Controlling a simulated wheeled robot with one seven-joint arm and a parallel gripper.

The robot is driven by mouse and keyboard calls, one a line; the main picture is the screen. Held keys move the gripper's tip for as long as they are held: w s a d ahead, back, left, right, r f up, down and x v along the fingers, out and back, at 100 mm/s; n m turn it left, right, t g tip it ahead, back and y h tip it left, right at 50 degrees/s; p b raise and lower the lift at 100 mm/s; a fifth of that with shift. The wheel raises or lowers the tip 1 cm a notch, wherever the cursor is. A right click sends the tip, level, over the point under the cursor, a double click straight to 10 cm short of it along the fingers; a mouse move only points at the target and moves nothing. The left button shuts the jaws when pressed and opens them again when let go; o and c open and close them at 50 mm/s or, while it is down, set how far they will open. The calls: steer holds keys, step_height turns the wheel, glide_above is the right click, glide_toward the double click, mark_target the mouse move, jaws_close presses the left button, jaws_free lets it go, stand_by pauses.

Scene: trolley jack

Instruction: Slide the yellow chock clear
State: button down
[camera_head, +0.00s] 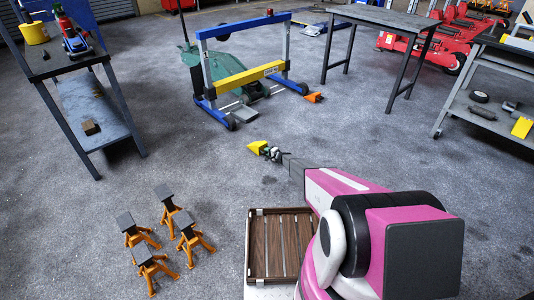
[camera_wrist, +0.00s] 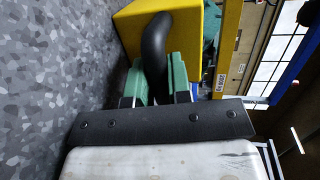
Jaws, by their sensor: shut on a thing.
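The yellow chock (camera_head: 256,146) is in the middle of the head view, in front of the blue and yellow frame and apart from its wheels. In the wrist view the chock (camera_wrist: 200,40) fills the top middle, with a curved black handle (camera_wrist: 155,45) on its near face. My gripper (camera_head: 271,153) reaches it from the right, low over the floor. Its green fingers (camera_wrist: 157,78) are shut on the black handle. The chock's underside is hidden, so I cannot tell whether it touches the floor.
The wheeled blue and yellow frame (camera_head: 247,78) stands behind, with an orange chock (camera_head: 313,97) by its right leg. Several orange jack stands (camera_head: 188,238) are at front left. A workbench (camera_head: 95,105) stands left and a trolley (camera_head: 475,115) right. Floor around the chock is clear.

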steer(key=c, duration=1)
jaws_free()
steer(key=shift+s+d, duration=0.1)
steer(key=shift+s, duration=0.05)
steer(key=v, duration=1)
steer(key=shift+s+d, duration=0.15)
steer(key=shift+r, duration=0.1)
steer(key=s+a+r+n+g+h, duration=0.1)
steer(key=s+a+r+n+g, duration=0.2)
steer(key=s+r, duration=0.95)
steer(key=s+r+n+g, duration=0.3)
steer(key=s+r+g, duration=0.1)
steer(key=s+r, duration=0.85)
steer(key=s+d+r+n+g+h, duration=0.1)
steer(key=s+d+r+h, duration=0.2)
steer(key=s+r, duration=0.5)
steer(key=s+d+r+n+g+h, duration=0.1)
steer(key=s+d+r+h, duration=0.2)
steer(key=s+r, duration=0.5)
steer(key=s+d+r+g+h, duration=0.1)
steer(key=s+d+r+h, duration=0.3)
steer(key=s+r, duration=0.5)
steer(key=shift+s+d+n+g+h, duration=0.1)
steer(key=shift+s+n+g+h, duration=0.25)
steer(key=shift+s, duration=2.6)
